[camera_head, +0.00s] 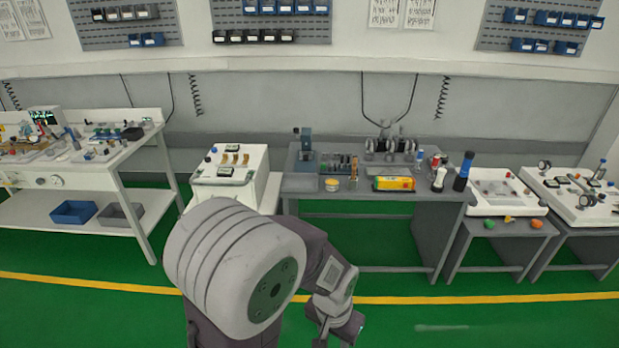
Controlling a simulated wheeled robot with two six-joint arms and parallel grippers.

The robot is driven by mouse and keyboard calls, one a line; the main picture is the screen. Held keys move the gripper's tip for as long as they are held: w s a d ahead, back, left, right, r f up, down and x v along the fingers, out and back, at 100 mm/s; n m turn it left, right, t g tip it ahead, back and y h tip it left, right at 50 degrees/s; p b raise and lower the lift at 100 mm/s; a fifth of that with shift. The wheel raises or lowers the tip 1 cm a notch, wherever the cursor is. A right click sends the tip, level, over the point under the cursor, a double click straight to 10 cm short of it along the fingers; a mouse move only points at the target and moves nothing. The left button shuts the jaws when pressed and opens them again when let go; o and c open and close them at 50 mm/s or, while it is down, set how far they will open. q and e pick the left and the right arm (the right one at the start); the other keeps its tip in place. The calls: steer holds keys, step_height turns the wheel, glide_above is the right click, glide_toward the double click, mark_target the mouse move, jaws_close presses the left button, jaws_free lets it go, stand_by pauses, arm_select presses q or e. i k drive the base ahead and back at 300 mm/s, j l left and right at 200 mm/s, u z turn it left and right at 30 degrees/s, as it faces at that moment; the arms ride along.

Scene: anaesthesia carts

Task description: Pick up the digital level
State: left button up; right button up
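A yellow block with dark and red markings (394,183) lies on the front part of the grey workbench (330,186); it may be the digital level, but it is too small to be sure. One of my arms, apparently the left, rises from the bottom of the view left of centre. Its far end (338,318) hangs low over the green floor, in front of the bench and well apart from the yellow block. My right gripper is not in view.
Around the yellow block stand a small yellow round tin (332,184), a blue-and-black cylinder (463,172) and several small tools. A white cart (230,185) stands left of the bench, and white trays (503,191) stand right. Green floor (480,325) is clear in front.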

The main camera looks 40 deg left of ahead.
mark_target(384, 183)
steer(key=u, duration=0.55)
steer(key=i+u, duration=0.25)
steer(key=i, duration=0.3)
steer(key=i+l+u, duration=0.25)
steer(key=i, duration=0.3)
steer(key=i+l+u, duration=0.25)
steer(key=i, duration=0.3)
steer(key=i+l+u, duration=0.25)
steer(key=i+l, duration=0.15)
steer(key=i, duration=0.15)
